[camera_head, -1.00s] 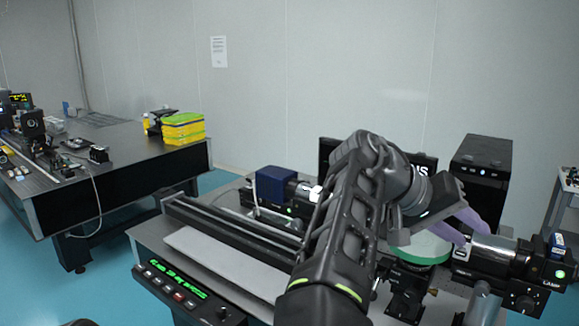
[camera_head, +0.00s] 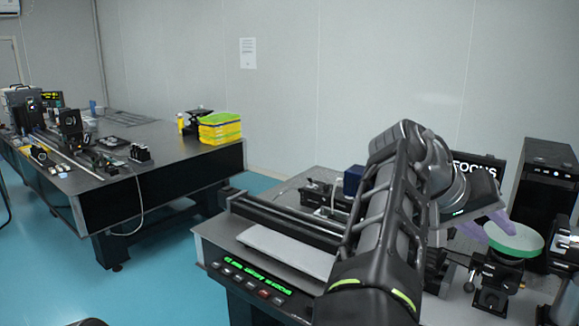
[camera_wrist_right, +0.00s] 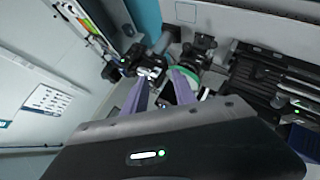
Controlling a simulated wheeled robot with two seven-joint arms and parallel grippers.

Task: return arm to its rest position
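My right arm (camera_head: 385,215) reaches in from the bottom of the head view, bent at its elbow. My right gripper (camera_head: 490,226) has purple fingers and is close to the upper left of a green-rimmed round disc (camera_head: 515,238) on a black mount. In the right wrist view the two purple fingers (camera_wrist_right: 160,90) stand apart with nothing seen held between them. The green disc (camera_wrist_right: 186,74) shows just beyond the tips; whether they touch is unclear. My left gripper is not in view.
The near optical table (camera_head: 215,232) carries a rail (camera_head: 275,215), a pale plate (camera_head: 290,250), a control box with green display (camera_head: 252,278), a monitor and a black computer case (camera_head: 545,180). A second table (camera_head: 165,160) with yellow boxes (camera_head: 220,128) stands left. Blue floor lies between.

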